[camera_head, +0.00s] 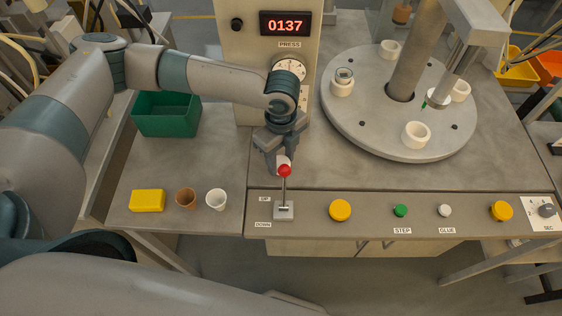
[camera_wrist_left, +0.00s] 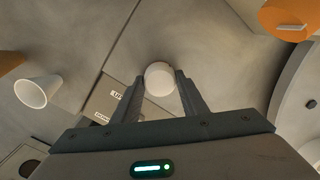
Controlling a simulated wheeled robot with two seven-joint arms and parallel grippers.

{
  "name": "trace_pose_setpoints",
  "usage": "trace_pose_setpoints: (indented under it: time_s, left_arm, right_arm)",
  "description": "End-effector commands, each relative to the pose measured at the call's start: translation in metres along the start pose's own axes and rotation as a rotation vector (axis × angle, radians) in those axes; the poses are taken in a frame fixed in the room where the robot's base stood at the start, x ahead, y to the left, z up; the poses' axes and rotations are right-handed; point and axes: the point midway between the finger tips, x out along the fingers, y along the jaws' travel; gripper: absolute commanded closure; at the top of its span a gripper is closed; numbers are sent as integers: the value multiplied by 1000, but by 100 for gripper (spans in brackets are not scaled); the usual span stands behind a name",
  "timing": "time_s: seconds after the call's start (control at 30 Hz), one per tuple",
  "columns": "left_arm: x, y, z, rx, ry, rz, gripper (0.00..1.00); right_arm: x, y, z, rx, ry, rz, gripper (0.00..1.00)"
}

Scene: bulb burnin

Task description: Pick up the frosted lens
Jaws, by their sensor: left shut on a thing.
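The frosted lens is a pale round piece. In the left wrist view the lens (camera_wrist_left: 159,79) sits between the two fingertips. My left gripper (camera_wrist_left: 161,85) is shut on it. In the head view the left gripper (camera_head: 279,160) points down just behind the lever's red knob, and the pale lens (camera_head: 283,159) shows at its fingertips, partly covered by the knob. I cannot tell its exact height above the table. My right gripper is not in view.
The red-knobbed lever (camera_head: 285,171) stands close in front of the gripper. A white cup (camera_head: 216,199), brown cup (camera_head: 185,198) and yellow block (camera_head: 147,201) stand left. A green bin (camera_head: 166,115) is behind them. The round turntable (camera_head: 445,145) with white holders is right; the bench between is clear.

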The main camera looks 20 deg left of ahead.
Motion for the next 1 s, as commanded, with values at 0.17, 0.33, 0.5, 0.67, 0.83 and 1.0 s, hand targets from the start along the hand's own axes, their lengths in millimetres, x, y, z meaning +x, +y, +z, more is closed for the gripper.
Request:
trace_pose_setpoints:
  time_s: [0.17,0.33,0.5,0.67,0.83,1.0]
  left_arm:
    - [-3,0,0,0,0,-1,81]
    - [-16,-1,0,-1,0,-2,81]
    - [-41,-1,0,1,0,-4,81]
    - [-69,-1,0,0,0,-5,81]
    - [-91,-1,0,-1,0,-2,81]
    - [-100,0,0,-1,0,0,81]
  right_arm:
    - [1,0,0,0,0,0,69]
    - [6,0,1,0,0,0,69]
    - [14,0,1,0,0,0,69]
    - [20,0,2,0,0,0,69]
    - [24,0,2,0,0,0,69]
    - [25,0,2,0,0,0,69]
